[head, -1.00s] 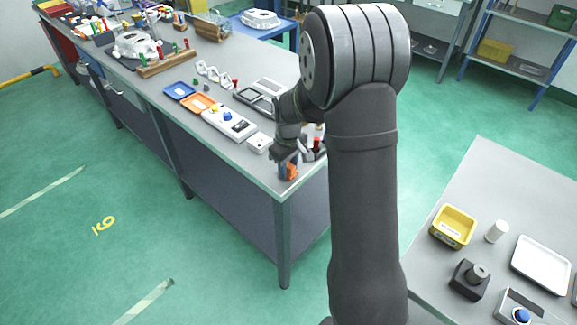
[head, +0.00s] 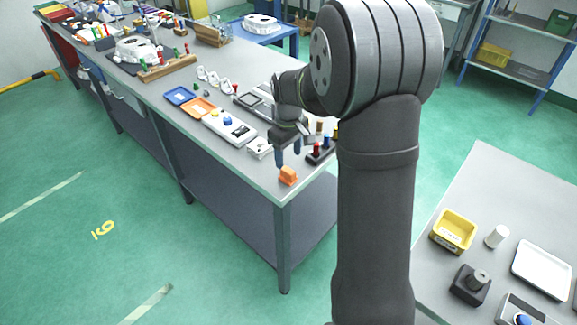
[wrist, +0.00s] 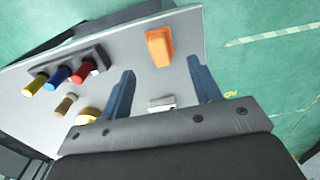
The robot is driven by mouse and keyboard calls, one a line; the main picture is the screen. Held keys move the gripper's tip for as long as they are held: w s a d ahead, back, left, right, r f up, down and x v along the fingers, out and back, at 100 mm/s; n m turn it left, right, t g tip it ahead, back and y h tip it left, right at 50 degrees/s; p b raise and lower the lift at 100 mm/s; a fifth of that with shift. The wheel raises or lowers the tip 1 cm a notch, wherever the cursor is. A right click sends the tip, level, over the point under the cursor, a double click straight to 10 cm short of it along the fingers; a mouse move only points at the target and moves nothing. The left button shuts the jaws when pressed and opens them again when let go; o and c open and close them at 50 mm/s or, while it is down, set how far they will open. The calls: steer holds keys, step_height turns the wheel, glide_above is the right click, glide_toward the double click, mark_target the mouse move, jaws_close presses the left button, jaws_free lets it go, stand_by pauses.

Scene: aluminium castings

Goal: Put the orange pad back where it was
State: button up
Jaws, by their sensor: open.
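The orange pad (head: 289,176) lies on the grey bench top near its front corner. It also shows in the wrist view (wrist: 159,47), close to the bench edge and beyond my fingertips. My gripper (head: 289,158) is above the bench, just behind the pad and apart from it. In the wrist view its two blue fingers (wrist: 160,78) are spread wide, with nothing held between them.
A black rack (wrist: 66,74) with yellow, blue and red pieces stands beside my gripper. A white block (head: 259,148), a control box with buttons (head: 230,127), an orange tray (head: 199,107) and a blue tray (head: 179,95) line the front of the bench.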

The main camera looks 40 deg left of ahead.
mark_target(288, 170)
steer(key=shift+r, duration=2.35)
steer(key=shift+f, duration=0.15)
step_height(288, 170, down, 12)
steer(key=shift+r, duration=1.9)
steer(key=shift+f, duration=0.1)
